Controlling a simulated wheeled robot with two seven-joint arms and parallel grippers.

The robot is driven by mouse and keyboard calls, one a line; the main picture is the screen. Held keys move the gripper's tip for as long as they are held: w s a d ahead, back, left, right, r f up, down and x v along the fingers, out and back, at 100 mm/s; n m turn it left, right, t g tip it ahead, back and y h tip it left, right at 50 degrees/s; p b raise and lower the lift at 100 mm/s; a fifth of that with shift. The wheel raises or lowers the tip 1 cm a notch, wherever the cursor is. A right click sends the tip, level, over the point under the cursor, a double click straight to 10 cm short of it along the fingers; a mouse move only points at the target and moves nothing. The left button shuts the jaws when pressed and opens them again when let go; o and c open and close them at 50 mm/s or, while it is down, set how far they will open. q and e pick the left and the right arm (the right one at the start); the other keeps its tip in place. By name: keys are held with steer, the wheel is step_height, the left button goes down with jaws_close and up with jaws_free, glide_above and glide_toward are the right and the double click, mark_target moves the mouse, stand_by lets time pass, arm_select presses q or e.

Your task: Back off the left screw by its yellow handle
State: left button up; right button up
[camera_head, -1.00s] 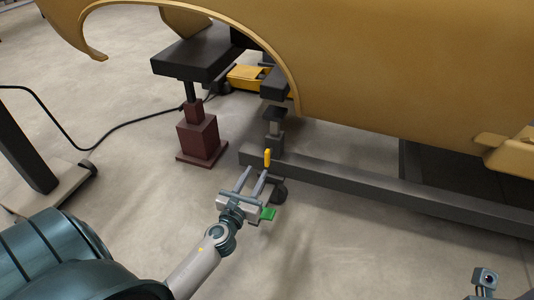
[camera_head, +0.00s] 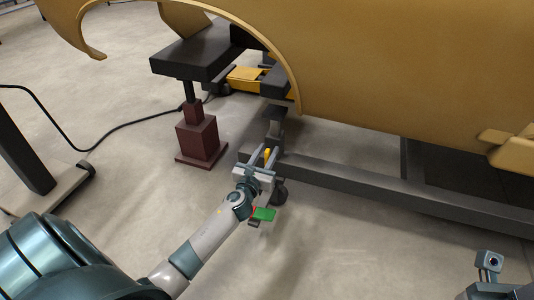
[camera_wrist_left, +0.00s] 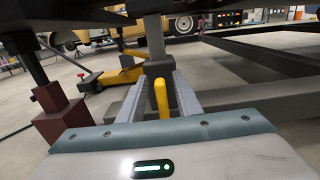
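The yellow handle (camera_head: 267,153) of the screw stands upright by the left end of the long dark beam, under the gold body shell. It also shows in the left wrist view (camera_wrist_left: 161,98) as an upright yellow bar. My left gripper (camera_head: 264,151) is open, its two fingers reaching forward on either side of the handle. In the left wrist view the handle stands between the fingers (camera_wrist_left: 164,88), with a gap on each side. The screw's shaft is hidden behind the handle. My right gripper's fingers are out of view; only a piece of that arm shows at bottom right.
The long dark beam (camera_head: 385,185) runs to the right. A green piece (camera_head: 264,214) shows beside my left wrist. A black cable (camera_head: 115,128) crosses the floor.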

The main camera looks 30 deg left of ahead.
arm_select(q)
jaws_close()
